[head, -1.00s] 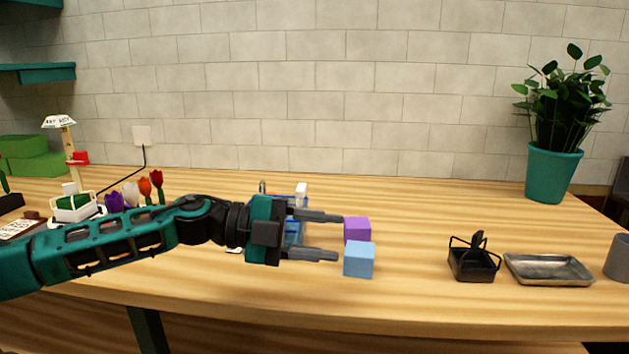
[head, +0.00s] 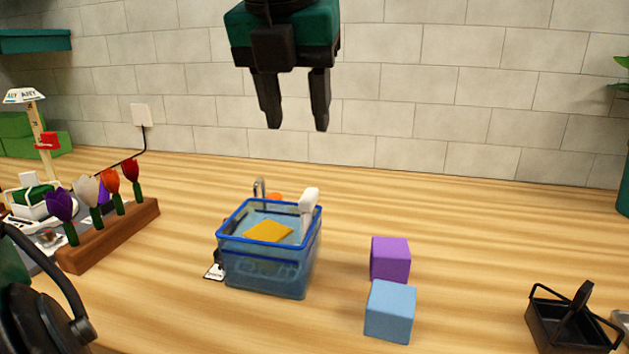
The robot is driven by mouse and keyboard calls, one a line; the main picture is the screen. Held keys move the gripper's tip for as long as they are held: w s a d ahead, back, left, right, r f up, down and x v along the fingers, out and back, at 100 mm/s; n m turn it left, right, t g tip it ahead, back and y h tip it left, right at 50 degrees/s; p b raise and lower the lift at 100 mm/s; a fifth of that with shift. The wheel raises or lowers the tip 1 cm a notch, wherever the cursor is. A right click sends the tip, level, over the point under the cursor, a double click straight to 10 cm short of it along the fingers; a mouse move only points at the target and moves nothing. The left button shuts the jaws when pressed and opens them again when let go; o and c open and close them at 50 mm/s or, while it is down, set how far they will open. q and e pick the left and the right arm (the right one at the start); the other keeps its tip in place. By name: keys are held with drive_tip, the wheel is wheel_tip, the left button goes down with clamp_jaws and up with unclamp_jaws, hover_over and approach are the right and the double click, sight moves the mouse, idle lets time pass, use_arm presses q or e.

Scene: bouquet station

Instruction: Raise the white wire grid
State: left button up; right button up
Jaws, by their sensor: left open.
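A clear basin (head: 268,270) with a blue rim stands on the table, left of the middle, and looks full of bluish liquid. A yellow-orange piece (head: 268,232) lies in it near the top. A white upright handle-like part (head: 308,203) sticks up at its right back corner. I cannot make out a white wire grid clearly; whether that white part belongs to one is not visible. My left gripper (head: 295,127) is open and empty, pointing down, high above the basin in the picture. My right gripper is not in view.
A purple cube (head: 390,259) and a light blue cube (head: 390,311) stand right of the basin. A wooden block with several tulips (head: 110,236) stands at left. A black basket (head: 568,322) is at lower right. Table between cubes and basket is clear.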

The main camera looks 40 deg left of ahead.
sight(309, 193)
use_arm(q)
drive_tip(key=b+x, duration=0.2)
drive_tip(key=x, duration=1)
drive_tip(key=shift+f, duration=0.35)
drive_tip(key=shift+c, duration=0.2)
clamp_jaws()
